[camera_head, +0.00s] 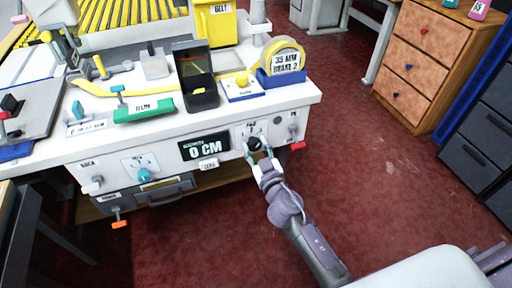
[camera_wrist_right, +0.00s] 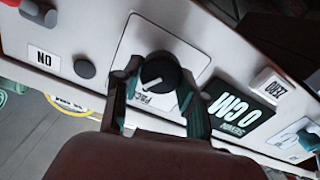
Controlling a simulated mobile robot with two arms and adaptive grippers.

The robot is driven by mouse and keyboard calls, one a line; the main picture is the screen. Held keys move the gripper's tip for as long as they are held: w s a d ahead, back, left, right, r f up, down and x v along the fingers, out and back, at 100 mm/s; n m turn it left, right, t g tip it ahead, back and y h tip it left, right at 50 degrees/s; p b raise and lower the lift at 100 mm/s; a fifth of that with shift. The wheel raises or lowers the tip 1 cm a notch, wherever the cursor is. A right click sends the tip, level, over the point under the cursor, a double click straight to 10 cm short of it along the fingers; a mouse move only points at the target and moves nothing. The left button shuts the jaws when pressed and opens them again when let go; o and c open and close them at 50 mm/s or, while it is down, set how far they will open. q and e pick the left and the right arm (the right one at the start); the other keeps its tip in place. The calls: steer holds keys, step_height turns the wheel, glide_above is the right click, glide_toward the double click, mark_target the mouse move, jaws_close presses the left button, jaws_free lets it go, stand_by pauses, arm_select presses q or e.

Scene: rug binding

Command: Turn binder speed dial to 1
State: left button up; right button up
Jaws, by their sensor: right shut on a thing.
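A black round dial (camera_head: 254,144) with a pale pointer line sits on a white plate on the front panel of the white bench (camera_head: 215,130). The dial shows larger in the right wrist view (camera_wrist_right: 160,72). The plate's label is partly hidden and I cannot read the dial's numbers. My right gripper (camera_head: 259,152) has its two fingers on either side of the dial, shut on it; its fingers also show in the right wrist view (camera_wrist_right: 157,90). A teal knob (camera_head: 144,174) on another plate is farther left on the panel. My left gripper is not in view.
A display (camera_head: 205,147) reading 0 CM is left of the dial, with a ZERO button (camera_head: 208,163) below. A red-tipped lever (camera_head: 297,145) is to the right. A tape roll (camera_head: 284,60) stands on the bench top. Red floor (camera_head: 360,170) is clear to the right.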

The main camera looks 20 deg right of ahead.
steer(key=n, duration=0.3)
steer(key=shift+a+f+n, duration=0.1)
steer(key=shift+n, duration=0.2)
steer(key=n, duration=0.3)
steer(key=shift+n, duration=0.3)
steer(key=n, duration=0.2)
steer(key=shift+n, duration=0.4)
steer(key=n, duration=0.3)
steer(key=shift+a+f, duration=0.1)
steer(key=shift+n, duration=0.7)
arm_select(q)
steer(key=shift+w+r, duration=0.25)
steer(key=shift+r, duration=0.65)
arm_select(e)
steer(key=shift+n, duration=0.5)
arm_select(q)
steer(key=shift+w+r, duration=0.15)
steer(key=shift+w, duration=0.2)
arm_select(e)
steer(key=shift+f, duration=0.1)
steer(key=o, duration=1.1)
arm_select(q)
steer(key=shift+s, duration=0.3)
arm_select(e)
steer(key=shift+o, duration=0.2)
